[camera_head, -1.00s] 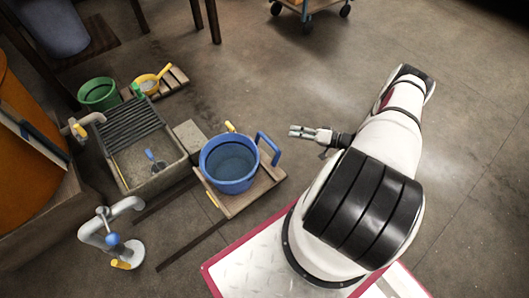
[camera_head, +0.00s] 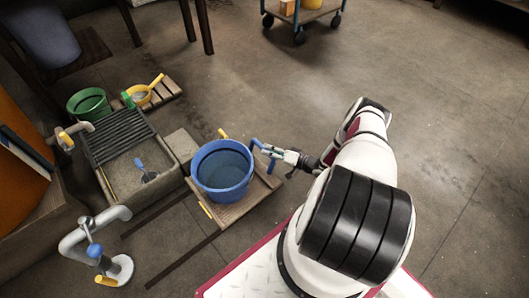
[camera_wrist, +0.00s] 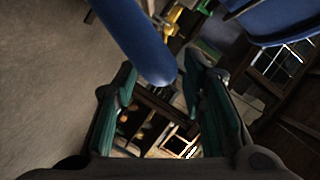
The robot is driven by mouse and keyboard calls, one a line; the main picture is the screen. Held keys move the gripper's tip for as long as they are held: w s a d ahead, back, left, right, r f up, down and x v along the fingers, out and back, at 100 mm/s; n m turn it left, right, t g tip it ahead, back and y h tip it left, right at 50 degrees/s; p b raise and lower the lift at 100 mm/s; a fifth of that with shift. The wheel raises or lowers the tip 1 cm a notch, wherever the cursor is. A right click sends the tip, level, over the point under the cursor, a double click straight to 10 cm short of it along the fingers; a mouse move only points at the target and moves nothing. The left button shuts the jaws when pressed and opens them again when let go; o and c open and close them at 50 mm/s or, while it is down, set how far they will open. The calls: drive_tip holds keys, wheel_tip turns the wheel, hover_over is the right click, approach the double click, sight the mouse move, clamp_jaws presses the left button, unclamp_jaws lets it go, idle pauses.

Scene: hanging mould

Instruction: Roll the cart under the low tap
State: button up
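The cart (camera_head: 235,213) is a low wooden platform on the floor at the centre, bearing a blue bucket (camera_head: 222,192) and a blue handle (camera_head: 258,146) at its right side. My gripper (camera_head: 279,153) is at the handle, pointing left. In the wrist view the open fingers (camera_wrist: 160,85) stand on either side of the blue handle's end (camera_wrist: 140,45); contact cannot be told. The low tap (camera_head: 95,225) is a grey bent pipe with a blue lever at the lower left, left of the cart. The bucket's edge shows at the wrist view's upper right (camera_wrist: 275,20).
Dark rail strips (camera_head: 180,262) run on the floor between cart and low tap. A stone sink (camera_head: 125,178) with a second tap (camera_head: 78,130) stands behind left. A green bucket (camera_head: 90,104) and yellow pan (camera_head: 140,97) are beyond.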

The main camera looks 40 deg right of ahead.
drive_tip(key=shift+b+x, duration=0.45)
drive_tip(key=shift+x, duration=1.25)
clamp_jaws()
